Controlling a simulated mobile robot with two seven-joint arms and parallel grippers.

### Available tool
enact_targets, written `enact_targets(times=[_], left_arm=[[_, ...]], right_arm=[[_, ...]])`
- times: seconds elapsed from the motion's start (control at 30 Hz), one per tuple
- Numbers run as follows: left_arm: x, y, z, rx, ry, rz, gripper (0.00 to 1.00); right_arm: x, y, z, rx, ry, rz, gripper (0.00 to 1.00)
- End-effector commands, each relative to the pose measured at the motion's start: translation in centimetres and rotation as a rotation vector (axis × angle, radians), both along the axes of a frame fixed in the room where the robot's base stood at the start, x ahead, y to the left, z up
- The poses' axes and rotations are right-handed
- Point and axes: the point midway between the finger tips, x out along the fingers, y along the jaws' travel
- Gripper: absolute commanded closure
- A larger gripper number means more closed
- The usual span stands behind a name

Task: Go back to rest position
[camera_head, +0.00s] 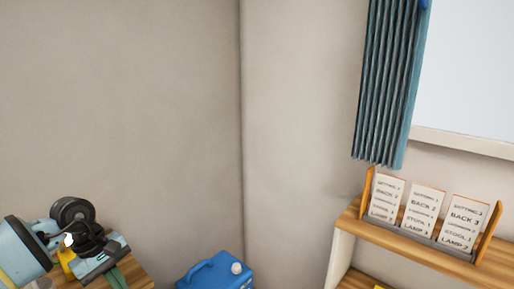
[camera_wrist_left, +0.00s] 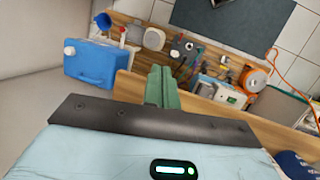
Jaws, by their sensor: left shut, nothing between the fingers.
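My left arm comes in at the lower left of the head view, and its green-fingered left gripper (camera_head: 117,277) is beside or over a wooden surface. In the left wrist view the green fingers (camera_wrist_left: 162,86) are pressed together with nothing between them. They overlap the near edge of a wooden bench in that view; I cannot tell whether they touch it. My right gripper is in neither view.
A blue case (camera_head: 217,273) stands at the bottom centre and shows in the wrist view (camera_wrist_left: 90,63). A wooden shelf (camera_head: 345,245) with printed cards (camera_head: 422,211) is at right, below a blue curtain (camera_head: 388,90). Tools and an orange reel (camera_wrist_left: 253,78) crowd the bench.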

Motion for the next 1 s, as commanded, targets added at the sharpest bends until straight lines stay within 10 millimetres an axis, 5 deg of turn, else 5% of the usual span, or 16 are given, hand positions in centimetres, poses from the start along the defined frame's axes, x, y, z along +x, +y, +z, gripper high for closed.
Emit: enact_targets(times=[0.13, 0.3, 0.5, 0.73, 1.0], left_arm=[[-1.9, -7.5, -3.1, -0.253, 0.087, 0.094, 1.0], [-4.7, -16.1, -4.7, -0.602, 0.278, 0.303, 1.0], [-7.5, -22.9, -4.3, -0.979, 0.61, 0.631, 1.0], [-8.8, -25.2, -4.2, -1.332, 1.103, 1.095, 1.0], [-10.4, -22.2, -8.7, -1.619, 1.773, 1.725, 1.0]], right_arm=[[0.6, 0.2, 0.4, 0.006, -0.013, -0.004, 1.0], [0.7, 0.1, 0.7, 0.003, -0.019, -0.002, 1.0], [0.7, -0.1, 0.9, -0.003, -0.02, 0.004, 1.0], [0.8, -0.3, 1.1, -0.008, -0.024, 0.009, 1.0], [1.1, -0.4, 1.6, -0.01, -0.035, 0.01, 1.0]])
